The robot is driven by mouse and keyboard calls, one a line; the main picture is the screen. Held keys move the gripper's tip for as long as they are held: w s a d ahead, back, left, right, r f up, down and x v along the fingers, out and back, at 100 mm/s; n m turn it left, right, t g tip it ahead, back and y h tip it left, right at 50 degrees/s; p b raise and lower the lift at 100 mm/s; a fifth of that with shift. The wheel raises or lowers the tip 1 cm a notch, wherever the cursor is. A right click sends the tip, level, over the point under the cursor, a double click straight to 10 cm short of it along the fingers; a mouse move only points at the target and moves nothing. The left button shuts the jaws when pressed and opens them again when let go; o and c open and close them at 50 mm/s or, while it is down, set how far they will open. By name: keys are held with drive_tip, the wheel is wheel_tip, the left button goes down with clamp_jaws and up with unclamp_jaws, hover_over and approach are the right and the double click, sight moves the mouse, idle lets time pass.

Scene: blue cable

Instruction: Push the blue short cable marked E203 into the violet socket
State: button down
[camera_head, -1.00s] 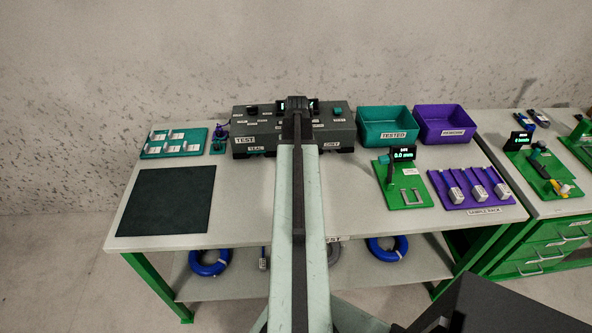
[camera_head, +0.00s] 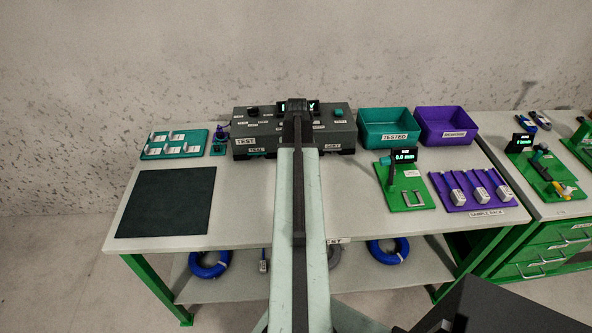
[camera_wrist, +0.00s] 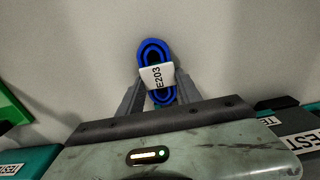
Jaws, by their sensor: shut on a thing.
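The blue short cable (camera_wrist: 150,55) is a small coil with a white tag reading E203, seen in the wrist view. My gripper (camera_wrist: 157,93) is shut on it, with a grey finger on each side of the coil. In the head view my arm points at the dark test box (camera_head: 243,133), and its end hides the box's middle and the cable. I cannot make out a violet socket for certain in either view; part of the box front is behind my arm.
A teal TESTED bin (camera_head: 388,112) and a violet bin (camera_head: 447,112) stand right of the box. A green gauge stand (camera_head: 415,195) and violet sample rack (camera_head: 490,203) are at the right. A dark mat (camera_head: 167,202) and teal tray (camera_head: 190,133) are at the left.

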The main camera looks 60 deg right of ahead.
drive_tip(key=shift+w+d, duration=0.1)
drive_tip(key=shift+d, duration=0.05)
idle(0.3)
drive_tip(key=shift+w+d, duration=0.7)
drive_tip(key=shift+d, duration=0.3)
drive_tip(key=shift+w+d, duration=0.75)
drive_tip(key=shift+d, duration=0.25)
idle(0.6)
drive_tip(key=c, duration=0.7)
unclamp_jaws()
drive_tip(key=shift+c, duration=0.2)
wheel_tip(320, 180, up, 8)
drive_tip(key=p, duration=0.8)
drive_tip(key=shift+w, duration=0.1)
